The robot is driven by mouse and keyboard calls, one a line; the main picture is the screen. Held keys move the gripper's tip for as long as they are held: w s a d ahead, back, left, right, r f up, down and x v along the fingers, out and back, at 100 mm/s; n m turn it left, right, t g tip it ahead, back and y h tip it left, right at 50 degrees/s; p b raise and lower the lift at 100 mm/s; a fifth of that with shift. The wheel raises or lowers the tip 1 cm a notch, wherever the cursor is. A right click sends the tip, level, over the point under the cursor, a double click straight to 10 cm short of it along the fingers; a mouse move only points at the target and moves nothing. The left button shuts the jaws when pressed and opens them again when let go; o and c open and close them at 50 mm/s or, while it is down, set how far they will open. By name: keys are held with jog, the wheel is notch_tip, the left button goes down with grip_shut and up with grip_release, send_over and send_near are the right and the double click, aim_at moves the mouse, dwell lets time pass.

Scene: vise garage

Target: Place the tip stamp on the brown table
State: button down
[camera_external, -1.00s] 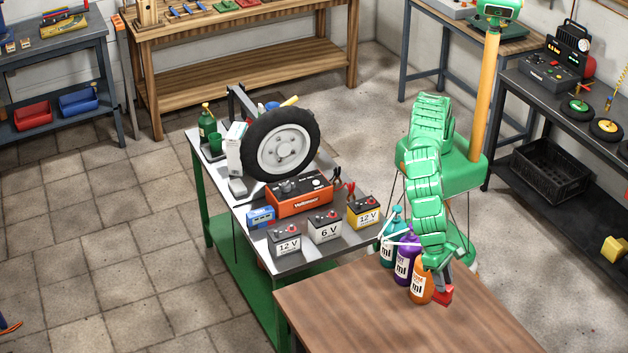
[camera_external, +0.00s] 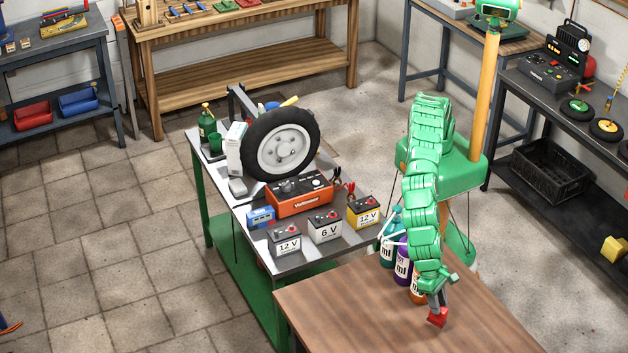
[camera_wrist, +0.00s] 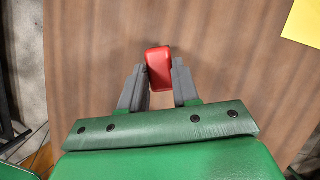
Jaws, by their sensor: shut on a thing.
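The tip stamp appears as a small red block (camera_wrist: 159,68) between my gripper's two grey fingers in the wrist view. It also shows as a red block (camera_external: 437,317) at the end of my arm in the external view. My gripper (camera_wrist: 159,82) is shut on it, over the brown table (camera_external: 350,318). The table's wood grain fills most of the wrist view (camera_wrist: 90,60). I cannot tell whether the stamp touches the tabletop or hangs just above it. The stamp's lower face is hidden.
Teal (camera_external: 388,252), purple (camera_external: 401,262) and orange (camera_external: 416,290) bottles stand on the table's back edge, partly behind my arm. A green-legged bench (camera_external: 222,192) with batteries and a tire adjoins it. A yellow sheet (camera_wrist: 304,22) shows in the wrist view. The table's front and left are clear.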

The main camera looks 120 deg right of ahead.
jog(key=shift+f, duration=1.45)
jog(key=shift+f, duration=0.1)
jog(key=c, duration=0.8)
grip_release()
jog(key=v, duration=1.2)
